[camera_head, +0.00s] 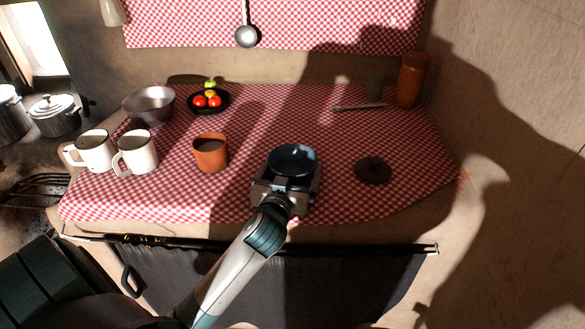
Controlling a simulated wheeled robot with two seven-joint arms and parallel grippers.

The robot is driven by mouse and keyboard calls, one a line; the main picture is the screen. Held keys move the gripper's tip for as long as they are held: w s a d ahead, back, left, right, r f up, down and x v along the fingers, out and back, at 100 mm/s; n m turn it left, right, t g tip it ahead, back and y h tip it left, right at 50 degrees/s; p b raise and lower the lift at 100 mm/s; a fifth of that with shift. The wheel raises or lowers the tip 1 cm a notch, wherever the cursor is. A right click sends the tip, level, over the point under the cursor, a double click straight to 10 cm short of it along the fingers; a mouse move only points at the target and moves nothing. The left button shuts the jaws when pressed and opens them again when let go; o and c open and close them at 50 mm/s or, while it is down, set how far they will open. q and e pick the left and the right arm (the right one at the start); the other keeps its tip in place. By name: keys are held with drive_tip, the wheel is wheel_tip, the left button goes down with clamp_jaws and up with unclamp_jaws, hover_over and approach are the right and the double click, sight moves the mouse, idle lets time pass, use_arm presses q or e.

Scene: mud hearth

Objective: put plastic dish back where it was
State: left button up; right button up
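A round dark blue dish (292,160), which looks like the plastic dish, is at the front middle of the checkered cloth. My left gripper (287,182) reaches it from the front, with its jaws around the dish's near part. The dish covers part of the jaws, and the gripper looks shut on it. I cannot tell whether the dish touches the cloth. My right gripper is not in view.
An orange-brown cup (210,153) stands left of the dish, and a dark lid (373,170) lies to its right. Two white mugs (137,152), a metal bowl (150,105) and a black plate of tomatoes (209,110) are farther left. A brown jar (410,80) stands back right.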

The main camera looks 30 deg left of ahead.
use_arm(q)
drive_tip(key=shift+s+d+f, duration=0.1)
drive_tip(key=shift+f, duration=0.5)
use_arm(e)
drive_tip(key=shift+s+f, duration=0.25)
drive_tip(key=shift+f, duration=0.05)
use_arm(q)
drive_tip(key=shift+r, duration=0.25)
drive_tip(key=v, duration=0.6)
drive_tip(key=b+v, duration=0.1)
drive_tip(key=v, duration=0.3)
drive_tip(key=shift+r, duration=0.3)
drive_tip(key=p+v, duration=0.4)
drive_tip(key=v, duration=0.3)
drive_tip(key=shift+r+p, duration=0.2)
drive_tip(key=shift+p, duration=0.2)
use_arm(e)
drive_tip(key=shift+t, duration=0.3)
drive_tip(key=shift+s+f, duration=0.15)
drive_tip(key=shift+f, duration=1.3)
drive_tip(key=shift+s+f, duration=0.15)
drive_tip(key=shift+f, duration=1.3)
